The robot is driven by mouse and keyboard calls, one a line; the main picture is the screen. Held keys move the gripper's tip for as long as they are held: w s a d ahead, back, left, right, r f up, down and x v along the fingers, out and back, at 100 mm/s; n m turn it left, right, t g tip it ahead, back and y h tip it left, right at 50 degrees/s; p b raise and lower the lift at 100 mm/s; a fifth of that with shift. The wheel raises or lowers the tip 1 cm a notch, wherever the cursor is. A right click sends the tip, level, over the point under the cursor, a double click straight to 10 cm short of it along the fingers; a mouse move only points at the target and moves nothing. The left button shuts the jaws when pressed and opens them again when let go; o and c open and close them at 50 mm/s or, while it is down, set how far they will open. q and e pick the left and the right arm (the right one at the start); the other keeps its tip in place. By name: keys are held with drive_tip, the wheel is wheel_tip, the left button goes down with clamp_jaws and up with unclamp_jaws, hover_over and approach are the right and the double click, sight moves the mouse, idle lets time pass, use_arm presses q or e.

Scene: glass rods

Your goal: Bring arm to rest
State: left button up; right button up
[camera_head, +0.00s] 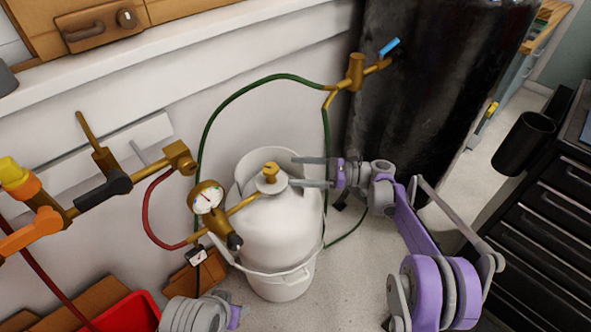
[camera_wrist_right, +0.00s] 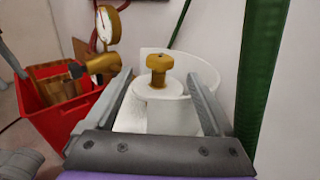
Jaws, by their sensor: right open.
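My right gripper (camera_head: 292,172) is open and empty, with its two fingers pointing left toward the brass valve knob (camera_head: 270,172) on top of a white gas tank (camera_head: 280,232). In the right wrist view the knob (camera_wrist_right: 159,66) stands just beyond and between the open fingertips (camera_wrist_right: 161,75); I see no contact. The right arm (camera_head: 415,220), purple and grey, reaches in from the lower right. A grey and purple part of my left arm (camera_head: 195,314) shows at the bottom edge; its gripper fingers are not visible.
A pressure gauge (camera_head: 207,197) and brass pipe sit left of the knob. Green hoses and a red hose run along the wall. A dark cylinder (camera_head: 425,90) stands behind the right gripper. A red bin (camera_head: 130,314) is at lower left, and a black drawer cabinet (camera_head: 545,215) at right.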

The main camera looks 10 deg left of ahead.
idle(0.3)
drive_tip(key=s+d+f+n+t+h, duration=0.2)
drive_tip(key=s+d+n+h, duration=0.4)
drive_tip(key=s+d, duration=0.45)
drive_tip(key=s+d+f+n+t+h, duration=0.25)
drive_tip(key=s+d+n+h, duration=0.35)
drive_tip(key=s, duration=0.8)
drive_tip(key=s+d+f+n+t+h, duration=0.1)
drive_tip(key=s+d+f+n+h, duration=0.1)
drive_tip(key=s+d+n+h, duration=0.6)
use_arm(q)
wheel_tip(320, 180, up, 26)
drive_tip(key=w+t+p, duration=0.1)
drive_tip(key=p, duration=2.1)
drive_tip(key=shift+f, duration=0.2)
use_arm(e)
wheel_tip(320, 180, up, 25)
drive_tip(key=s+d+m+t+y, duration=0.1)
drive_tip(key=s+m+y, duration=0.1)
drive_tip(key=shift+s+d+m, duration=0.15)
drive_tip(key=shift+d+m, duration=0.05)
drive_tip(key=shift+m, duration=0.2)
drive_tip(key=shift+r, duration=0.1)
